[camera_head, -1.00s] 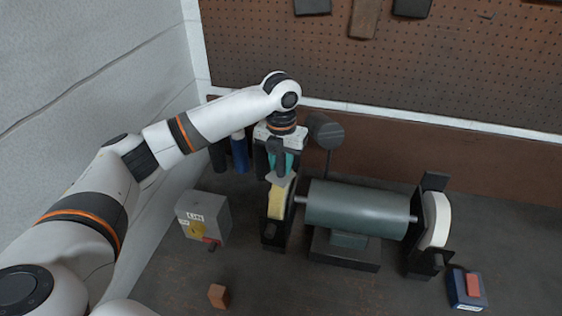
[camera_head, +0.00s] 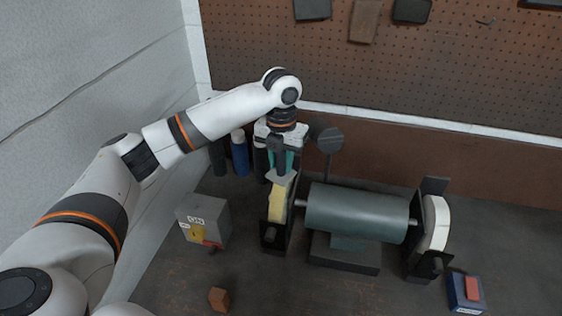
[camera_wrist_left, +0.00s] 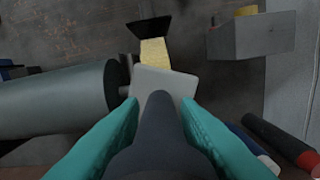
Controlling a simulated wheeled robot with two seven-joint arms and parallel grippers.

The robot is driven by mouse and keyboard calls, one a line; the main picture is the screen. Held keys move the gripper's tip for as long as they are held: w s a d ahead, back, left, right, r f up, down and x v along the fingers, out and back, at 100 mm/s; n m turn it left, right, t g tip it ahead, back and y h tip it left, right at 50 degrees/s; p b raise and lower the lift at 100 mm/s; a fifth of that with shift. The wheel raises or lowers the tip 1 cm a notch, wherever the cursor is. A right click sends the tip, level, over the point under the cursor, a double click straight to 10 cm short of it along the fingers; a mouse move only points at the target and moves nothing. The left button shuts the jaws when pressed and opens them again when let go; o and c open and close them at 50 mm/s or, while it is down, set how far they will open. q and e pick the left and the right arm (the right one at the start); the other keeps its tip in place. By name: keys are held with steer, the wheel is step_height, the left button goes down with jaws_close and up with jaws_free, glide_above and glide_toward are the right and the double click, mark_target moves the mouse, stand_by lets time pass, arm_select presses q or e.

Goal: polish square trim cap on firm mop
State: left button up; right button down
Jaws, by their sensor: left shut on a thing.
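My left gripper (camera_head: 284,160) has teal fingers, points down and is shut on the square trim cap (camera_head: 282,178), a light grey square plate. In the left wrist view the cap (camera_wrist_left: 165,82) sits beyond a dark round stem between the teal fingers (camera_wrist_left: 160,125). The cap is at the upper back part of the yellow wheel (camera_head: 277,204) on the left end of the grinder; whether they touch I cannot tell. A white wheel (camera_head: 437,222) is on the right end. I cannot tell from markings which is the firm mop. My right gripper is out of view.
The green-grey motor (camera_head: 358,209) lies between the wheels. A grey switch box (camera_head: 205,215) labelled ON stands at left, a brown block (camera_head: 218,299) in front, a blue-and-red block (camera_head: 467,290) at right. A blue bottle (camera_head: 239,155) stands behind; a dark round lamp-like head (camera_head: 328,138) is beside the gripper.

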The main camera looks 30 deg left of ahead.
arm_select(q)
steer(key=shift+f, duration=0.9)
stand_by(1.9)
steer(key=shift+r, duration=0.95)
steer(key=shift+f, duration=0.9)
stand_by(1.5)
steer(key=shift+r, duration=0.9)
steer(key=shift+f, duration=1)
